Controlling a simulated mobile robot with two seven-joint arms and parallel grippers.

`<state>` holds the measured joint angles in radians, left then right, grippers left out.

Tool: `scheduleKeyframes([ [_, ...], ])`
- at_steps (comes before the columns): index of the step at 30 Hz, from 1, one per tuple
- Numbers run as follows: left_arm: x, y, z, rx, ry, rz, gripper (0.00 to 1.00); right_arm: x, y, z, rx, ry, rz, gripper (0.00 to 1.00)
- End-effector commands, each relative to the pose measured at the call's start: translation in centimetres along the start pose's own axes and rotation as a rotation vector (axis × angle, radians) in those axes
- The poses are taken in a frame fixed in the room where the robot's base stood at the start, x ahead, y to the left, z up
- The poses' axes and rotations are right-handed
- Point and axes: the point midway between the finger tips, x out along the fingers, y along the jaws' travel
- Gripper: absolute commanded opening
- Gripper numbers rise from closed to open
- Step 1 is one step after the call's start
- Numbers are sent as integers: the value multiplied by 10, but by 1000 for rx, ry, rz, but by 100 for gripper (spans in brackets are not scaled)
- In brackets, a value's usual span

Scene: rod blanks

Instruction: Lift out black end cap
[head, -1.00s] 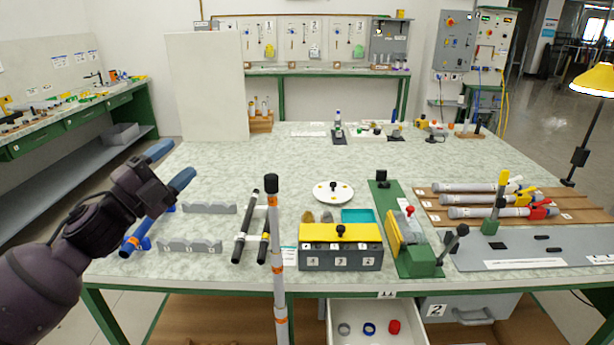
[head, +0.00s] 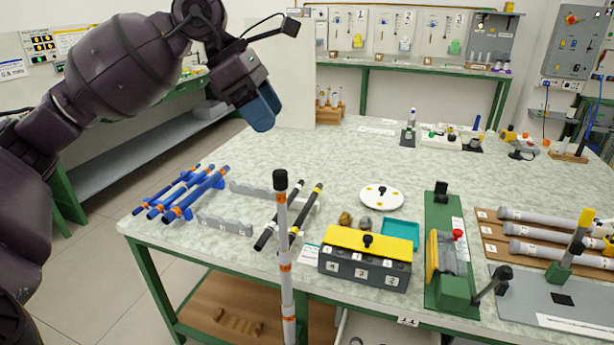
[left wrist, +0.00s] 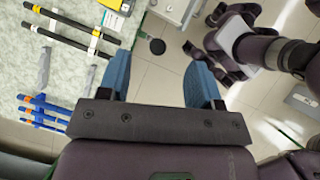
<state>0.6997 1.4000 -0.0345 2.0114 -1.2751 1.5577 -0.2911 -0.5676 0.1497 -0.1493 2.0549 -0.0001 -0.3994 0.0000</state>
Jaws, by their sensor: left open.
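A black end cap (head: 280,180) tops a grey upright rod (head: 285,262) with orange bands, close to me in front of the table. A black round shape in the left wrist view may be this cap from above; I cannot tell for sure. My left gripper (head: 262,110) has blue fingers and hangs above the far left of the table, up and left of the cap. In the left wrist view (left wrist: 157,82) its fingers are wide apart with nothing between them. My right gripper does not show.
A grey box with a yellow lid (head: 350,241), a green fixture (head: 445,258) and a white disc (head: 382,197) stand to the right. The table's far middle is clear.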

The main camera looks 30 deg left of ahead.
Motion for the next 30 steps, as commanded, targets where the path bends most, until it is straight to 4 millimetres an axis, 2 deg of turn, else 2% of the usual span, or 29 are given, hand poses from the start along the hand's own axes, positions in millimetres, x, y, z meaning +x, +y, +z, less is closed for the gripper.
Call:
scheduleKeyframes([
  [3, -1, 0, -17, 19, 102, 0, 59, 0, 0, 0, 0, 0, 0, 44],
  [8, 2, -2, -25, 37, 152, -17, 59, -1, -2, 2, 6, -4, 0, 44],
  [18, 47, -3, -31, 41, 147, -20, 59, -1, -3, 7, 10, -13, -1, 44],
  [25, 60, -3, -33, 41, 147, -19, 59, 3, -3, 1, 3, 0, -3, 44],
  [30, 82, -3, -35, 40, 146, -22, 59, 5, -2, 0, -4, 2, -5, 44],
])
